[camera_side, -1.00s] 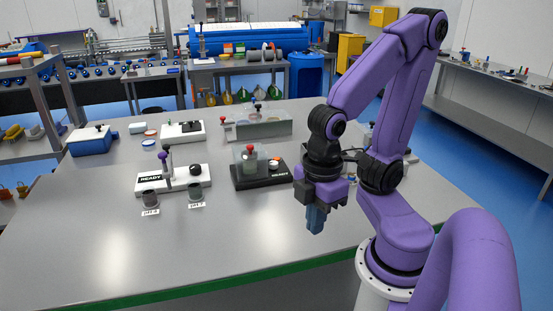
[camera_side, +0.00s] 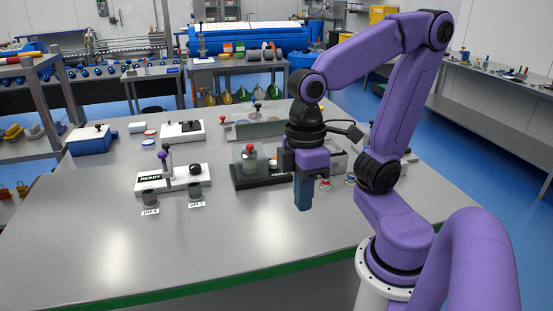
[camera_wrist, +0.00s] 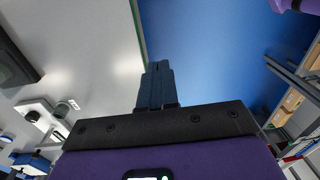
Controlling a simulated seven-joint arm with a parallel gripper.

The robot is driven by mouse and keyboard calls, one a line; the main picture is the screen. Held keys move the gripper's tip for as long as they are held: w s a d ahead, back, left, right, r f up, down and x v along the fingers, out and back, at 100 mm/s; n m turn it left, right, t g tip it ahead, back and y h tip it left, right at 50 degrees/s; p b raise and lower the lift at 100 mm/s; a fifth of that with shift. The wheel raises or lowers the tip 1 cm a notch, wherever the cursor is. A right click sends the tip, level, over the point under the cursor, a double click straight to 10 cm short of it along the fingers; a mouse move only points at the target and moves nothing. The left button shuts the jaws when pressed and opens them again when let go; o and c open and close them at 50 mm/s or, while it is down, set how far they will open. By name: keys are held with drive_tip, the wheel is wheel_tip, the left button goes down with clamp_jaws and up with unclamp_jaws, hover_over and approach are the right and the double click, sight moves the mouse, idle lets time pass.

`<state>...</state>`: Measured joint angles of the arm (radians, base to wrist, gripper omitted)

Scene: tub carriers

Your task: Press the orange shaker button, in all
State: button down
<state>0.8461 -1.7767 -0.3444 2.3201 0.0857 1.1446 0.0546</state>
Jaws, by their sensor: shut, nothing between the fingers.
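A black-based unit marked READY (camera_side: 245,183) stands mid-table in the side view, with a clear box over a green, red-topped bottle (camera_side: 249,161). A small round orange-and-white part (camera_side: 273,161) shows on this unit beside the box; it may be the orange button, but it is too small to be sure. My gripper (camera_side: 303,207) is shut and empty, pointing down just right of and nearer than the unit, apart from it. In the wrist view the shut fingers (camera_wrist: 156,85) show, and no orange button can be made out.
A grey bin (camera_side: 262,128) stands behind. Small jars (camera_side: 325,184) are right of my gripper. The front of the table is clear.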

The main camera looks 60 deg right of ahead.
drive_tip(key=w+d+m+t+y, duration=0.15)
drive_tip(key=w+d+m, duration=0.35)
drive_tip(key=w+m, duration=0.5)
drive_tip(key=w+d+m+t+y, duration=0.1)
drive_tip(key=w+d+m+y, duration=0.3)
drive_tip(key=w+m, duration=0.6)
drive_tip(key=w+d+m+t+h, duration=0.15)
drive_tip(key=d+m, duration=0.25)
drive_tip(key=d, duration=0.6)
drive_tip(key=w+d+m+t, duration=0.2)
drive_tip(key=d+m+t, duration=0.1)
drive_tip(key=d, duration=0.6)
drive_tip(key=w+d+m+t+h, duration=0.15)
drive_tip(key=d+m, duration=0.25)
drive_tip(key=d, duration=0.6)
drive_tip(key=shift+y, duration=0.45)
drive_tip(key=f, duration=0.5)
drive_tip(key=shift+w+d+f, duration=0.25)
drive_tip(key=shift+w+f, duration=0.1)
drive_tip(key=shift+f, duration=0.05)
drive_tip(key=shift+f, duration=4.4)
drive_tip(key=shift+f, duration=0.1)
